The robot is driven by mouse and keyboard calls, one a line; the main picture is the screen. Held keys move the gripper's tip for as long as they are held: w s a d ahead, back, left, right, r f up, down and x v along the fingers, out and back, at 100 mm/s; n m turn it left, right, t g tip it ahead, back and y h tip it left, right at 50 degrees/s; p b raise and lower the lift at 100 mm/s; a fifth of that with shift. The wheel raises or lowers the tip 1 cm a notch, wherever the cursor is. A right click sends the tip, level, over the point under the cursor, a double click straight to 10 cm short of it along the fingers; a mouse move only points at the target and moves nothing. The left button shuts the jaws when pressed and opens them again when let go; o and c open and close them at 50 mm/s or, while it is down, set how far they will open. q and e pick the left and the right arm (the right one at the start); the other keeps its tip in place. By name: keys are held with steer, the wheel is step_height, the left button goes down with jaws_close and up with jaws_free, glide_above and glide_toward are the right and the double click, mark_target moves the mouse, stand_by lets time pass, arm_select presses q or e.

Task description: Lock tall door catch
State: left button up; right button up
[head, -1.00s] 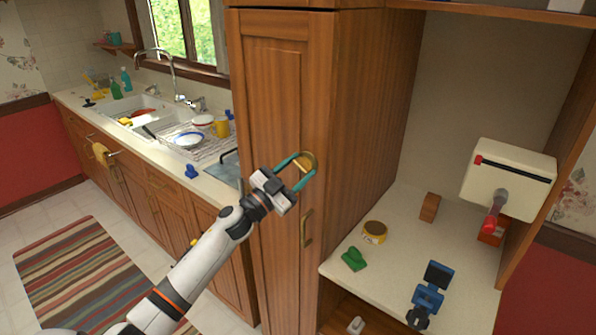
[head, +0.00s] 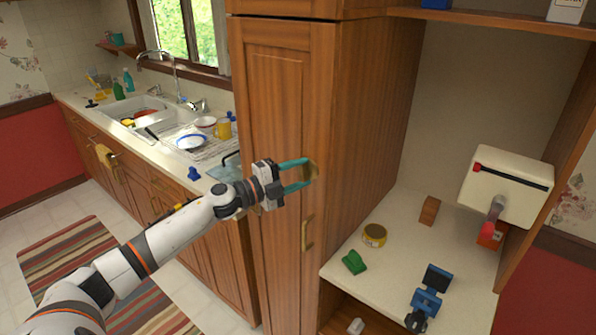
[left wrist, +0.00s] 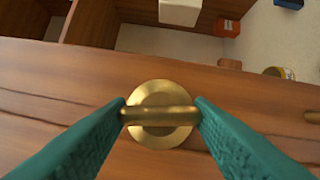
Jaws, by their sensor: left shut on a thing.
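The tall wooden cabinet door (head: 283,120) stands closed in the middle of the head view. Its brass catch (head: 314,171) is near the door's right edge, partly hidden by my left gripper (head: 307,174). In the left wrist view the catch is a round brass plate (left wrist: 160,141) with a raised bar (left wrist: 160,116) across it. The teal fingers of my left gripper (left wrist: 161,114) are shut on the two ends of that bar. The bar lies level across the wrist picture. My right gripper is in neither view.
A brass door handle (head: 307,233) sits just below the catch. On the right, a counter (head: 385,270) holds a yellow tin (head: 374,235), a green object (head: 354,262) and a blue-and-black object (head: 428,296). A sink counter (head: 130,140) runs along the left.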

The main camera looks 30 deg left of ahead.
arm_select(q)
steer(key=shift+m+g+y+p, duration=0.3)
steer(key=shift+m+g+p, duration=0.25)
steer(key=shift+m, duration=0.65)
steer(key=o, duration=1)
steer(key=shift+c, duration=0.2)
steer(key=b+v, duration=0.3)
steer(key=v, duration=0.9)
steer(key=shift+b, duration=0.35)
